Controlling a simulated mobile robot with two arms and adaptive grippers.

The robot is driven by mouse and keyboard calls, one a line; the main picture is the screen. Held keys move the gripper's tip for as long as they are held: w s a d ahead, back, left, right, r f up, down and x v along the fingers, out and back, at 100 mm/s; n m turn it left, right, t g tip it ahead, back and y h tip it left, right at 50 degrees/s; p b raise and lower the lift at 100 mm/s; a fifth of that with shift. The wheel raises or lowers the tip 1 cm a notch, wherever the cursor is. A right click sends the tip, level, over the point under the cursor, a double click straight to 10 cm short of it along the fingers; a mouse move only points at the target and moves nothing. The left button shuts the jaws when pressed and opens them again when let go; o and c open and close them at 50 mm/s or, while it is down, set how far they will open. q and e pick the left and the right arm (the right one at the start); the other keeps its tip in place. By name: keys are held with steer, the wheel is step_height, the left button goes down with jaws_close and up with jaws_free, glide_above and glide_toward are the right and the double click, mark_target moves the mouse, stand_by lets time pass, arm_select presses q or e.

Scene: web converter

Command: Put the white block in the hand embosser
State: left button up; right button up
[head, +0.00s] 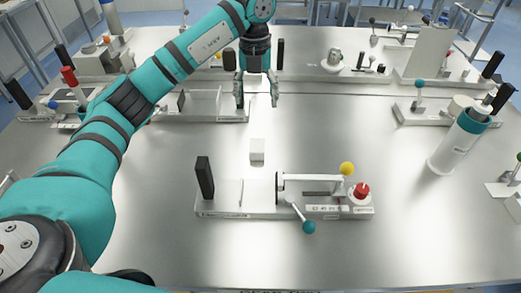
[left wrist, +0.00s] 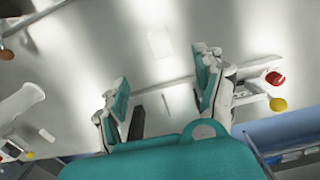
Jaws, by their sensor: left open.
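The white block (head: 257,149) stands alone on the metal table, just behind the front device. It also shows faintly in the left wrist view (left wrist: 160,43). That device, which I take for the hand embosser (head: 235,211), has a long grey base, a black upright at its left, a white frame, a yellow ball, a red knob and a teal-balled lever. In the left wrist view its base (left wrist: 181,88) lies partly behind my fingers. My left gripper (head: 257,101) is open and empty, pointing down, farther back than the block and apart from it. My right gripper is out of view.
A low grey fixture (head: 205,104) stands behind left of the block, close to my left gripper. A white-and-teal cylinder (head: 455,146) stands at the right. More devices line the back and left edges. The table around the block is clear.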

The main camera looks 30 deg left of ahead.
arm_select(q)
steer(key=p, duration=0.3)
glide_above(257, 145)
step_height(257, 145, down, 12)
steer(key=shift+w+a+f, duration=0.1)
steer(key=shift+w+a, duration=0.05)
steer(key=shift+f+p, duration=0.25)
steer(key=shift+p, duration=0.25)
step_height(257, 145, down, 4)
steer(key=shift+r+p, duration=0.2)
steer(key=shift+p, duration=0.65)
steer(key=shift+f, duration=0.5)
steer(key=c, duration=1.4)
steer(key=shift+r, duration=0.15)
